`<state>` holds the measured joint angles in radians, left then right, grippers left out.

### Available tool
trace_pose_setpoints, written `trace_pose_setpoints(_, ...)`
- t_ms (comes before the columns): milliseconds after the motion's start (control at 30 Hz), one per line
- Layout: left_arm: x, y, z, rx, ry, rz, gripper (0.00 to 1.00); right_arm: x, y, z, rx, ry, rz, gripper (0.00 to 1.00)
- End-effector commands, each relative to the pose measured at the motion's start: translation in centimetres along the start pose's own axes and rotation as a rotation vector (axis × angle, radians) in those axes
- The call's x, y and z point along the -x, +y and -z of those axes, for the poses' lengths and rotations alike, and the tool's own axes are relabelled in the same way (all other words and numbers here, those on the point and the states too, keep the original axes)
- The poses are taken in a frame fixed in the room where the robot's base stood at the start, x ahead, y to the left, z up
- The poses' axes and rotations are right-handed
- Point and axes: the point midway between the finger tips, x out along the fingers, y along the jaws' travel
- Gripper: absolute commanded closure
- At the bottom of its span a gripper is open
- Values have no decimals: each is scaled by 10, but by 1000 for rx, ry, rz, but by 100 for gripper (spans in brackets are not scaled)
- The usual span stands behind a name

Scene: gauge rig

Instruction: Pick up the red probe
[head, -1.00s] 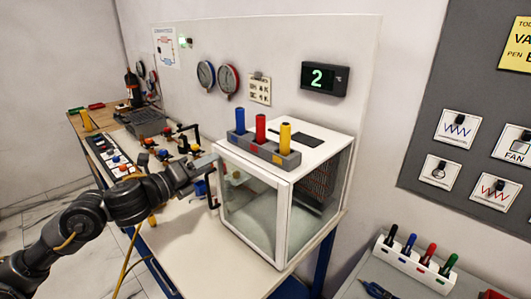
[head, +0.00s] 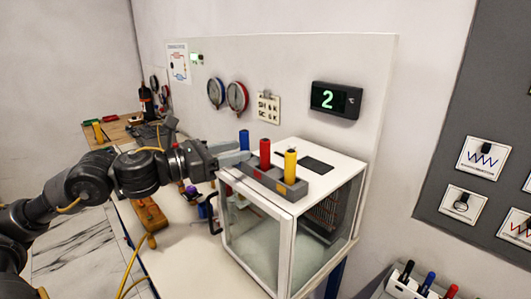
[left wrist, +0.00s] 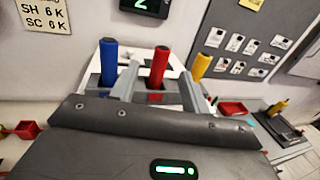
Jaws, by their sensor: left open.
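The red probe (head: 265,152) stands upright in the middle slot of a grey rack (head: 262,182) on top of a white glass-sided cabinet (head: 322,172). The blue probe (head: 244,140) stands on one side of it and the yellow probe (head: 290,165) on the other. My left gripper (head: 238,158) is open at the rack's left, its fingers pointing toward the probes. In the left wrist view the red probe (left wrist: 158,66) shows between the two fingers (left wrist: 158,76), beyond the palm. I cannot tell whether a finger touches it. My right gripper is not in view.
A wall panel behind carries a display reading 2 (head: 336,99) and two round gauges (head: 227,95). A bench with small parts lies at the left. A pen holder (head: 405,287) stands at the lower right. The cabinet top behind the rack is mostly clear.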

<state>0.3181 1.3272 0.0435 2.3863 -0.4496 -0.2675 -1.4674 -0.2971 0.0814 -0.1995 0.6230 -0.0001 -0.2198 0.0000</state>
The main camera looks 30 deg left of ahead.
Motion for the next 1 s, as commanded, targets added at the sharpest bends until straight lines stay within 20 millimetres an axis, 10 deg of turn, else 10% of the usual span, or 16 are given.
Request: trace_pose_setpoints(1000,-82,-2,1,0,1,0,54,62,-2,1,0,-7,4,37)
